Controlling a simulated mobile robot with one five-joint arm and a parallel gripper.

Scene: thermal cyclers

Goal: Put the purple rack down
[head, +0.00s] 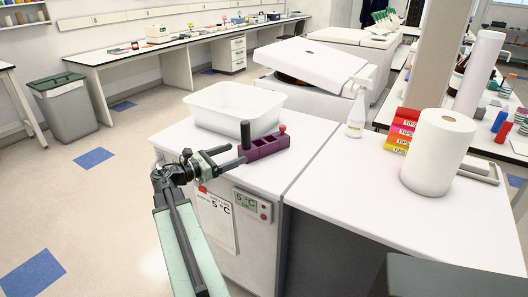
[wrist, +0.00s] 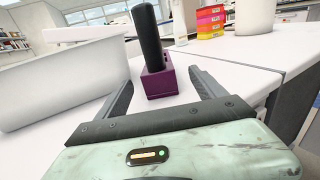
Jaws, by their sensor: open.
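The purple rack (head: 266,146) rests on the white top of the bench unit, beside the white bin. A dark upright cylinder stands at its near left end, and a small red-topped item at its far right end. In the wrist view the purple rack (wrist: 160,83) shows end-on, with the dark cylinder (wrist: 148,40) rising from it. My gripper (head: 238,155) is at the rack's near end. In the wrist view my gripper (wrist: 158,88) has its fingers spread wide to either side of the rack, with gaps between them and it.
The white bin (head: 235,111) stands left of and behind the rack. A spray bottle (head: 356,114), a paper roll (head: 437,152) and stacked coloured tip boxes (head: 403,130) stand to the right. The front part of the right-hand top (head: 350,195) is clear.

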